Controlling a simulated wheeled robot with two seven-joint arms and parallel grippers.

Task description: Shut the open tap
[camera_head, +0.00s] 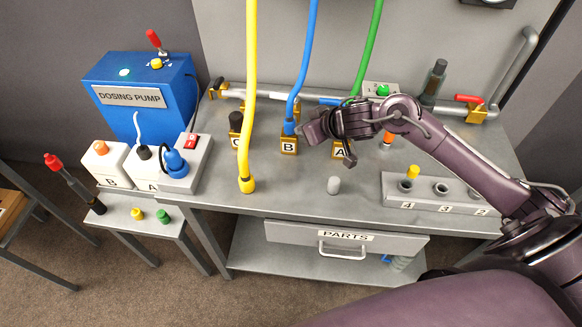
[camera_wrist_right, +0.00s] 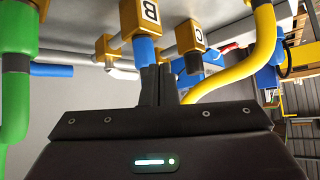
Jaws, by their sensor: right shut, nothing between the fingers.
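A brass tap (camera_head: 477,115) with a red lever (camera_head: 468,98) sits on the grey pipe at the back right. Its lever lies roughly along the pipe. Another brass fitting (camera_head: 216,87) is at the pipe's left end; its handle is too small to read. My right gripper (camera_head: 305,131) is shut and empty beside the brass block B (camera_head: 289,145), well left of the red lever. In the right wrist view its closed fingers (camera_wrist_right: 158,78) are close to the blue hose end (camera_wrist_right: 143,50) under block B; contact is unclear. My left gripper is not in view.
Yellow (camera_head: 249,90), blue (camera_head: 306,55) and green (camera_head: 370,45) hoses hang over the bench. A blue dosing pump (camera_head: 140,75) stands left.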

